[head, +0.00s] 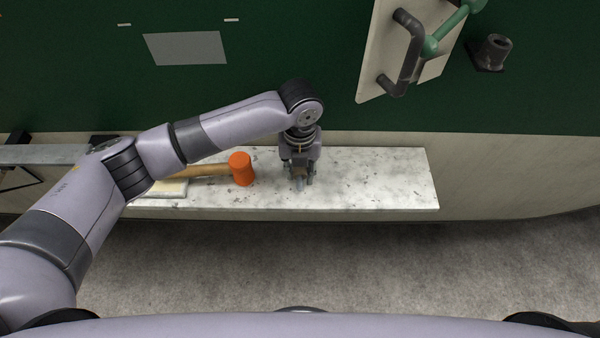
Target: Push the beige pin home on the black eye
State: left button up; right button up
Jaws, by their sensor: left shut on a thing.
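My left gripper (299,178) points down at the middle of the pale speckled shelf (385,180). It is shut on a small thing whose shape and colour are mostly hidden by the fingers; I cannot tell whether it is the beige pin. No beige pin can be made out elsewhere. A dark fitting with a short round tube (492,50) sits on the green wall at the upper right, well away from my gripper. It may be the black eye, but I cannot be sure. My right gripper is not in view.
A mallet with an orange head (240,168) lies left of my gripper. A flat pale block (168,188) lies partly behind my arm. A beige panel (375,60) with a dark handle (405,55) and a green lever (448,30) stands above. The shelf's right end is clear.

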pick_arm(q)
grip_shut()
